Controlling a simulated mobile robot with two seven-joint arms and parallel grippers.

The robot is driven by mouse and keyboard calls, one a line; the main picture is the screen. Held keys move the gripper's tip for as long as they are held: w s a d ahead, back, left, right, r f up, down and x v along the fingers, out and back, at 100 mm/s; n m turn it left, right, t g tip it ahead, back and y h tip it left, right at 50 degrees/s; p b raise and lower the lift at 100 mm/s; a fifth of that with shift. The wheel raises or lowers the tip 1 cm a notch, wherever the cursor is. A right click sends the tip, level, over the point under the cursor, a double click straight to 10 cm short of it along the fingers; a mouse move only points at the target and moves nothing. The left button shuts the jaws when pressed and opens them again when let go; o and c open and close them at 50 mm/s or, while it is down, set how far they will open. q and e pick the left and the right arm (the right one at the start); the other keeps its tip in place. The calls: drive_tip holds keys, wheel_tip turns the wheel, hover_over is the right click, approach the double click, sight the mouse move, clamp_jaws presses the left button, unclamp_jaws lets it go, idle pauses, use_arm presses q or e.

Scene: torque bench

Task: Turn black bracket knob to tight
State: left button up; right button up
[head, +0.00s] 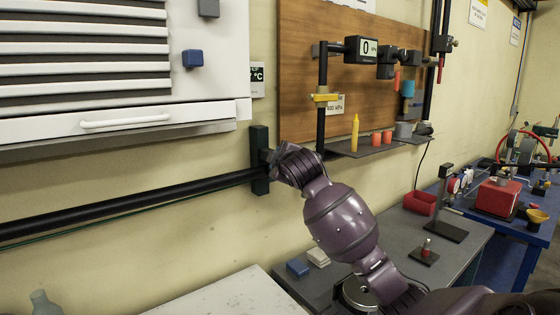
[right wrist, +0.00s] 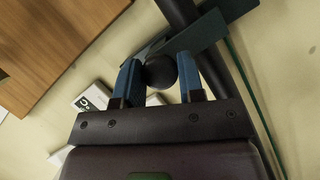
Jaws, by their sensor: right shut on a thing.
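The black bracket (head: 259,143) is fixed upright on the wall and carries a long dark pipe (head: 130,204). In the right wrist view the bracket (right wrist: 205,40) runs diagonally across the top. Its round black knob (right wrist: 160,71) sits between the blue fingers of my right gripper (right wrist: 159,82), which is shut on it. In the head view my right gripper (head: 273,163) is at the bracket's right side, and the knob is hidden behind the gripper. My left gripper is in neither view.
A wooden board (head: 300,75) with a gauge (head: 362,48) and a small shelf (head: 375,146) is to the right. A white shuttered cabinet (head: 90,115) hangs above the pipe. A grey bench (head: 425,232) with a red bin (head: 420,203) is below. The wall under the pipe is clear.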

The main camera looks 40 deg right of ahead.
idle(0.4)
drive_tip(key=o, duration=0.9)
use_arm(q)
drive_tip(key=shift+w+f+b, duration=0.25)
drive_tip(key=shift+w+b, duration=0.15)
drive_tip(key=shift+b, duration=0.4)
use_arm(e)
drive_tip(key=v, duration=1)
drive_tip(key=shift+s+a, duration=0.15)
drive_tip(key=shift+s, duration=0.25)
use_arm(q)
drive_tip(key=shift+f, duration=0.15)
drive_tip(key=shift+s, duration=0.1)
